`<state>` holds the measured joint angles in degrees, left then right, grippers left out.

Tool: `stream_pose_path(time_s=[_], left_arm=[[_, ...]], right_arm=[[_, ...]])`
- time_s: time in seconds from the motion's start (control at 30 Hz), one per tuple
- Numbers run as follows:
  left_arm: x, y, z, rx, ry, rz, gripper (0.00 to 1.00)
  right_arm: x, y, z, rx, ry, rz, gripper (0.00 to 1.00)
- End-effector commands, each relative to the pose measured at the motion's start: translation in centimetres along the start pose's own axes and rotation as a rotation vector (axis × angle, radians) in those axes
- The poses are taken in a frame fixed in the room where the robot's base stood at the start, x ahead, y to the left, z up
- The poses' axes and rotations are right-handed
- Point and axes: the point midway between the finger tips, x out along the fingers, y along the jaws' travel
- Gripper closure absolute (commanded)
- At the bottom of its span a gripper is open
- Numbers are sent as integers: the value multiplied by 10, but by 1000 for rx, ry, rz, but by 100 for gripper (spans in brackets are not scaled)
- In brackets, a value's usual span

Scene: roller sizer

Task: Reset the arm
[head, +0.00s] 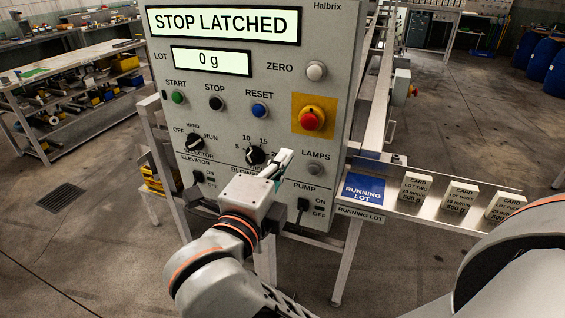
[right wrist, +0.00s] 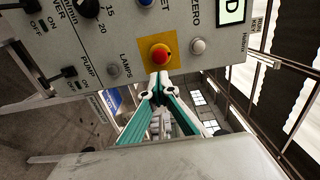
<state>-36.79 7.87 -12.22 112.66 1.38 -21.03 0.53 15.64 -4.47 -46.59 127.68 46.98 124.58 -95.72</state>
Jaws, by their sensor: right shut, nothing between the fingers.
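The grey control panel (head: 335,60) stands in front of me. Its display (head: 225,22) reads STOP LATCHED and a smaller one (head: 211,61) reads 0 g. A red stop button (head: 312,119) sits on a yellow plate at the panel's right; it also shows in the right wrist view (right wrist: 160,56). A blue RESET button (head: 259,111) is left of it. My right gripper (head: 286,156) is shut and empty, below and left of the red button in the head view. In the right wrist view its fingertips (right wrist: 159,76) overlap the yellow plate's edge; contact cannot be told. My left gripper is not in view.
A green START button (head: 178,97), black STOP button (head: 216,103), ZERO button (head: 316,71) and selector knobs (head: 195,142) share the panel. A metal shelf (head: 405,208) with several cards extends right. A workbench (head: 70,70) stands left.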

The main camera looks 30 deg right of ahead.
Motion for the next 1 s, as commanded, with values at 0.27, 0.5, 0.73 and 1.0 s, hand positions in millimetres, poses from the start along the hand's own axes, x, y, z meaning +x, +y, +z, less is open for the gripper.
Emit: stream_pose_path(time_s=[0.27, 0.5, 0.73, 1.0], left_arm=[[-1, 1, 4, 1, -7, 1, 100], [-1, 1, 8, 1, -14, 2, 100], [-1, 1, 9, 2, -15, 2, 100], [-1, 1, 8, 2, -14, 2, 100]], right_arm=[[-3, 0, 0, 0, 0, -1, 100], [-3, 0, 0, 0, 0, -1, 100], [2, -6, -12, -22, 46, -66, 100], [-2, -42, -39, -218, 167, -499, 100]])
